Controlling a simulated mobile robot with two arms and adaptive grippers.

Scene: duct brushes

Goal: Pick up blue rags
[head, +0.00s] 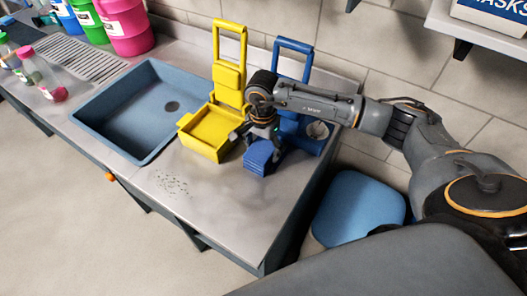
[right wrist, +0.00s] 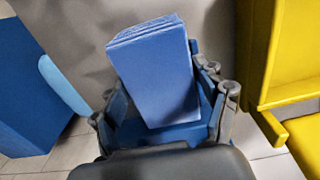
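A stack of folded blue rags (head: 258,157) is at the counter, in front of the blue caddy (head: 304,137). The rags (right wrist: 155,75) fill the middle of the right wrist view, with their layered end at the top. My right gripper (head: 262,138) is right at the rags, reaching down from above. In the right wrist view its fingers stand on both sides of the stack, close to its edges. I cannot tell whether they press on it. More blue shows low between the fingers; its source is unclear. My left gripper is not in view.
A yellow caddy (head: 206,145) stands just left of the rags. A blue-grey sink (head: 96,112) lies further left. A blue bin (head: 358,208) stands beyond the counter's right edge. A tiled wall and shelf (head: 478,38) are behind.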

